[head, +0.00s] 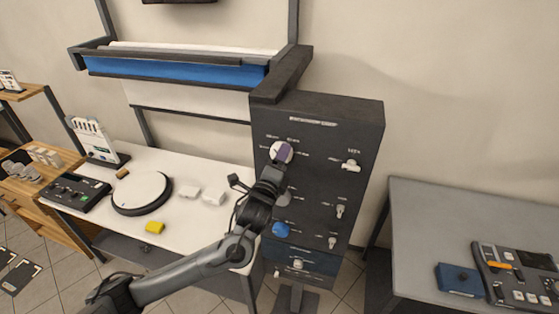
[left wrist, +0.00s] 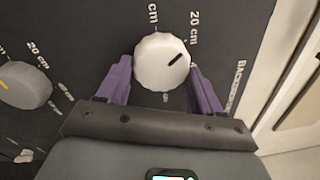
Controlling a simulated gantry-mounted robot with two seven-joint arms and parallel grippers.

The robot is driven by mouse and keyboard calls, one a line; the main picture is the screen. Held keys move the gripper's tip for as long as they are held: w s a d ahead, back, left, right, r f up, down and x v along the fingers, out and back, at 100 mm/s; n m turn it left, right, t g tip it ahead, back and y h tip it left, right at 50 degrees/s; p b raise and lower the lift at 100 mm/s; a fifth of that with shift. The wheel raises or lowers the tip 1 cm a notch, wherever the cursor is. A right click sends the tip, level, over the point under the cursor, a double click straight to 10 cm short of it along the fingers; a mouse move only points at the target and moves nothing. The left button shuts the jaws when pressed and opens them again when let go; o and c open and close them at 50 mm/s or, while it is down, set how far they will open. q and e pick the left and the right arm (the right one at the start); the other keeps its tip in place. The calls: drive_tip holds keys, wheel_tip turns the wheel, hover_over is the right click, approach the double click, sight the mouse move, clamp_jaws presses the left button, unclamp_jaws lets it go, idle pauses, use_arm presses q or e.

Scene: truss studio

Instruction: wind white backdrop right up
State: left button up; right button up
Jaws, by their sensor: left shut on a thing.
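The white backdrop (head: 180,95) hangs as a short strip below the blue roll, with a dark bar along its bottom edge. The dark control cabinet (head: 335,118) stands to its right. My left gripper (head: 283,153) is at the upper left of the cabinet's front, its purple fingers on either side of a white knob (head: 275,149). In the left wrist view the left gripper (left wrist: 161,70) is shut on the white knob (left wrist: 158,58). The knob's black pointer points up and right, towards the "20 cm" mark. My right gripper is not in view.
A grey knob (left wrist: 24,86) with a yellow pointer sits left of the held knob. A blue knob (head: 280,229) and several small switches are on the cabinet. A grey table (head: 430,225) stands right.

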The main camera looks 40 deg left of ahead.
use_arm(q)
drive_tip(key=shift+r+n+y+p, duration=0.15)
drive_tip(key=shift+n+p, duration=0.45)
drive_tip(key=shift+n, duration=2.1)
drive_tip(key=shift+r+n+y+p, duration=0.1)
drive_tip(key=shift+n+y+p, duration=0.35)
drive_tip(key=shift+n, duration=2.25)
drive_tip(key=o, duration=1.1)
drive_tip(key=shift+c, duration=0.2)
drive_tip(key=shift+s+d, duration=0.1)
drive_tip(key=r+b+v, duration=0.1)
drive_tip(key=b+v, duration=0.1)
drive_tip(key=v, duration=0.8)
drive_tip(key=shift+s+f, duration=0.3)
drive_tip(key=shift+f, duration=0.1)
